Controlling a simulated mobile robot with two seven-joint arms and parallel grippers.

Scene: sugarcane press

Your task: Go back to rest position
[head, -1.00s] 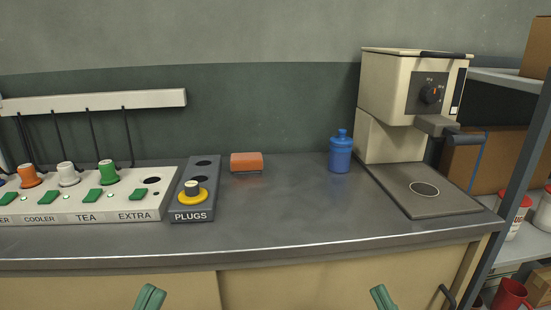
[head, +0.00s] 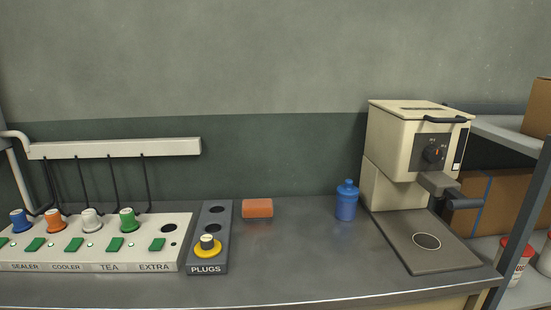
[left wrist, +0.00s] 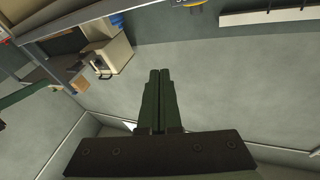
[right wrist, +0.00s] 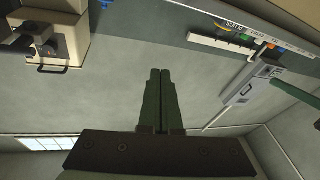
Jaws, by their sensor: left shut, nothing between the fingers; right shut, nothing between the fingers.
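My left gripper (left wrist: 157,102) shows in the left wrist view with its two green fingers together and nothing between them. My right gripper (right wrist: 156,100) shows in the right wrist view, also with its fingers together and empty. Neither gripper shows in the head view now. The cream press machine (head: 415,150) stands at the right end of the counter, apart from both grippers. A dark square plate with a pale circle lies in front of it.
On the counter (head: 300,275) stand a socket strip (head: 90,268) with colored plugs, a grey plugs holder (head: 208,255) with a yellow plug, an orange sponge (head: 257,208) and a blue bottle (head: 346,202). A shelf with boxes (head: 490,200) is at the right.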

